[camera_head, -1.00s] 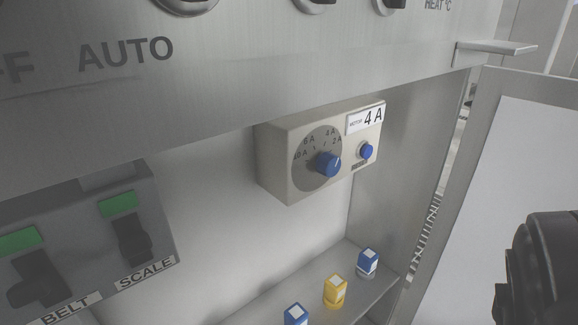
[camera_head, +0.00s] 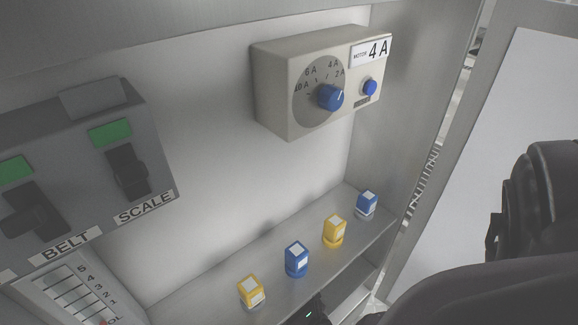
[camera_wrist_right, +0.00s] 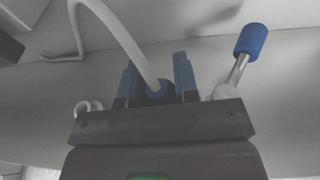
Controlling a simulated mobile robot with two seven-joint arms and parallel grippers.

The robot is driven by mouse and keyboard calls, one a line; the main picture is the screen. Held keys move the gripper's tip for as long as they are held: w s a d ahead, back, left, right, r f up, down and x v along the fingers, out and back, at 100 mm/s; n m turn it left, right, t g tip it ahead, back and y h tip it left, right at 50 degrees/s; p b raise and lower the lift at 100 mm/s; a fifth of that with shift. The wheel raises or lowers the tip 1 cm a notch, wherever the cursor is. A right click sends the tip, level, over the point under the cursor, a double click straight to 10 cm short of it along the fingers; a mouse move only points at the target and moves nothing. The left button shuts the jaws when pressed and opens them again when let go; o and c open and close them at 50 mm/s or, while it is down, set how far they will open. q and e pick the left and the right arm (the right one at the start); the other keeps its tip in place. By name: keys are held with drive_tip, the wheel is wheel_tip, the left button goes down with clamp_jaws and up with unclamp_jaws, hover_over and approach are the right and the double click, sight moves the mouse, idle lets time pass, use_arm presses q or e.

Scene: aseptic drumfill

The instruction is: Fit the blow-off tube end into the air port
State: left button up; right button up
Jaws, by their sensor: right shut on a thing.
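In the right wrist view my right gripper (camera_wrist_right: 156,78) has blue-tipped fingers standing on either side of a white tube (camera_wrist_right: 120,38). The gripper is shut on the tube at a dark blue collar (camera_wrist_right: 158,92). The tube curves up and to the left from there, and its free end is hidden by the gripper. I cannot make out the air port in either view. In the head view my dark right arm fills the lower right. My left gripper is not in view.
The wrist view shows a blue-capped metal lever (camera_wrist_right: 250,40) right of the fingers. The head view shows a cabinet with a motor dial box (camera_head: 320,85), a switch box (camera_head: 85,160), and a shelf (camera_head: 205,300) bearing blue and yellow blocks (camera_head: 297,259). A white-panelled door (camera_head: 480,150) stands right.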

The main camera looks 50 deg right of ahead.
drive_tip(key=shift+f, duration=0.15)
drive_tip(key=o, duration=1)
drive_tip(key=shift+s, duration=0.1)
